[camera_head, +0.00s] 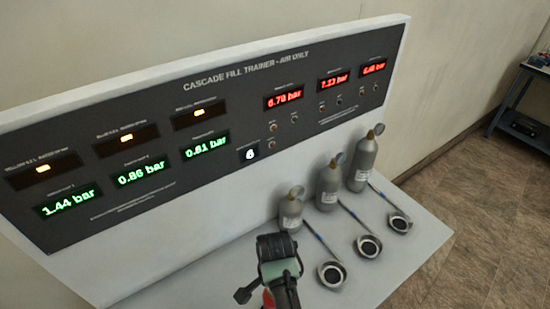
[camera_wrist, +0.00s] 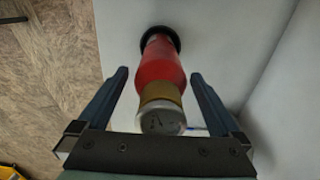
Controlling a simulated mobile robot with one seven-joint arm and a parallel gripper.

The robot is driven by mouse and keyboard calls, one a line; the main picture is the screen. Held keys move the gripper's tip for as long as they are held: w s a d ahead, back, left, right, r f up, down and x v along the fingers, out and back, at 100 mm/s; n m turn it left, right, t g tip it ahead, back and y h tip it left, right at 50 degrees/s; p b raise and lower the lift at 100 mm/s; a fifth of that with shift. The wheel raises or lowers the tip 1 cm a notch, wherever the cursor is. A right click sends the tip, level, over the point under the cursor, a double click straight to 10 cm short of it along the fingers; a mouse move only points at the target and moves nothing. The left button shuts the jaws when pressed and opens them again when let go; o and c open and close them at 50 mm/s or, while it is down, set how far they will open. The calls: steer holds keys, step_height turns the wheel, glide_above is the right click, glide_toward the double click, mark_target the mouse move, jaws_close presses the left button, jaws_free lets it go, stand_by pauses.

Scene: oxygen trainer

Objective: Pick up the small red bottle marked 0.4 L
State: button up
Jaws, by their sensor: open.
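A red bottle (camera_wrist: 160,65) shows in the wrist view, with a brass collar (camera_wrist: 160,92) and a round gauge (camera_wrist: 160,121) at its near end. Its far end sits in a black ring (camera_wrist: 176,37) on the pale surface. My gripper (camera_wrist: 160,76) is open, with one finger on each side of the bottle and a visible gap on both sides. In the head view my gripper (camera_head: 280,275) is low in the middle and hides most of the bottle; a small red patch (camera_head: 268,298) shows beside it. No volume marking on the bottle can be read.
Three grey cylinders with gauges, the nearest one (camera_head: 291,212), stand along the panel (camera_head: 200,130) to the right of my gripper. Three empty ring holders, the nearest one (camera_head: 332,275), lie in front of them. A dark side table (camera_head: 525,110) stands far right.

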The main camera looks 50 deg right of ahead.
jaws_close()
steer(key=shift+r, duration=0.1)
stand_by(0.4)
steer(key=shift+w, duration=0.1)
